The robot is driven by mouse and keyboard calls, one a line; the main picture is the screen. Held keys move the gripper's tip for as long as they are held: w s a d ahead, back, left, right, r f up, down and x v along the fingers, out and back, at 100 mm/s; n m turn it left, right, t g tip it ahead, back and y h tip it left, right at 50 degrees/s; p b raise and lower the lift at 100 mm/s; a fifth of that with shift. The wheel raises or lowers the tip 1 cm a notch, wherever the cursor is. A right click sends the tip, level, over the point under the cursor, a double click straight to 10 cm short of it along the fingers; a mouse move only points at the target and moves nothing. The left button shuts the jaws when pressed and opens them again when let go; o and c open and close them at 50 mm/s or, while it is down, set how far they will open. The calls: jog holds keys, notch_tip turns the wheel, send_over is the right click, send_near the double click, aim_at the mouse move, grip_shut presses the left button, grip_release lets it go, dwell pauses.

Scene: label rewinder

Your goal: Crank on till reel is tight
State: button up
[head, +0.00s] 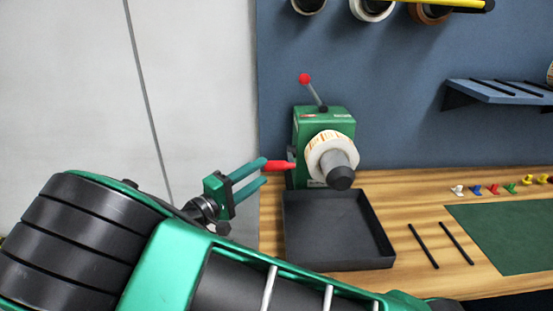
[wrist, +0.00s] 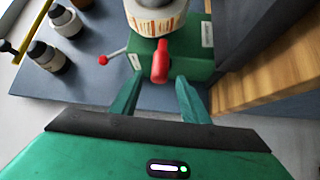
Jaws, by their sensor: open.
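The green label rewinder (head: 340,116) stands at the back left of the bench. A red crank handle (head: 280,165) sticks out from its left side; it also shows in the wrist view (wrist: 161,62). A pale label reel (head: 318,158) sits on its front spindle and appears at the top of the wrist view (wrist: 157,24). My gripper (head: 265,171) is open around or just short of the handle's end. In the wrist view the handle lies centred between my fingertips (wrist: 159,79), with gaps on both sides. I cannot tell how tight the reel is.
A grey lever with a red knob (head: 305,78) rises from the rewinder's top. A black tray (head: 290,228) lies in front of the rewinder. Two black rods (head: 423,246), a green mat (head: 510,236) and small coloured pieces (head: 493,189) are to the right. Rolls (head: 372,8) hang above.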

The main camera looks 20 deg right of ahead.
jog(key=x, duration=0.9)
jog(key=shift+d, duration=0.1)
jog(key=shift+s, duration=0.1)
grip_shut()
